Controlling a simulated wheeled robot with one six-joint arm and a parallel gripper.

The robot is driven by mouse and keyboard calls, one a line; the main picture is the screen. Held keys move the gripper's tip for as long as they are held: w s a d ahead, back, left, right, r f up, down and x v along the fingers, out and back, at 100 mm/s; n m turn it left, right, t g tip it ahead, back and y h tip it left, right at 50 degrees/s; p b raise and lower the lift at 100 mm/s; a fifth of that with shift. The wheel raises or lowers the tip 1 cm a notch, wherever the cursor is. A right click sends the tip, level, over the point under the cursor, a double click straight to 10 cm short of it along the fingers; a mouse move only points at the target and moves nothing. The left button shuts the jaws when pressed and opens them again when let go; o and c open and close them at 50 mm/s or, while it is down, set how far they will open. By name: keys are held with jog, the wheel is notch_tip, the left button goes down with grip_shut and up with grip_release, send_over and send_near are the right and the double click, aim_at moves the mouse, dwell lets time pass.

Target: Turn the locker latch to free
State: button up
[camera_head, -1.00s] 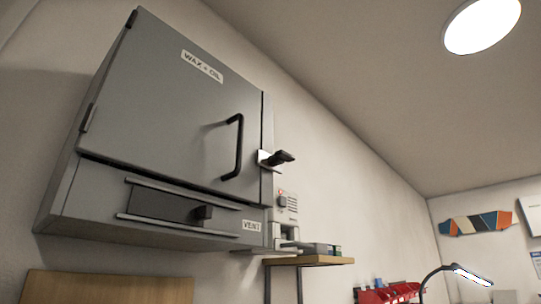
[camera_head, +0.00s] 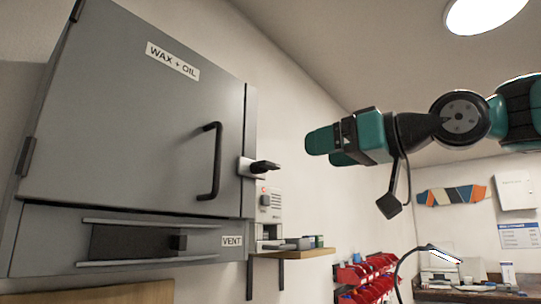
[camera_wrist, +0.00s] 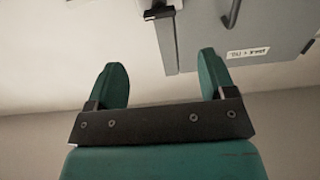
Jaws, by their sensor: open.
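The grey wall locker (camera_head: 120,120) fills the left of the head view, its door shut. Its latch (camera_head: 264,167), a dark lever on a pale plate, sits at the door's right edge and points right, about level. In the wrist view the latch (camera_wrist: 158,13) shows at the top edge, partly cut off. My gripper (camera_head: 326,149) is open and empty, to the right of the latch in the head view and apart from it. In the wrist view my gripper (camera_wrist: 161,68) has its two green fingers spread, with the latch beyond the gap between them.
A black door handle (camera_head: 213,162) stands out just left of the latch. Below the door is a vent slider (camera_head: 178,242). A small wall shelf (camera_head: 290,253) with items and red bins (camera_head: 365,270) are lower right. The air around my gripper looks clear.

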aim_at(273, 163)
jog(key=p+x, duration=0.5)
jog(key=x, duration=0.6)
jog(key=shift+w+a+r, duration=0.1)
jog(key=shift+w+a, duration=0.1)
jog(key=shift+a, duration=0.1)
jog(key=shift+w+a, duration=0.25)
jog(key=shift+a, duration=0.05)
jog(key=shift+c, duration=0.2)
jog(key=c, duration=0.9)
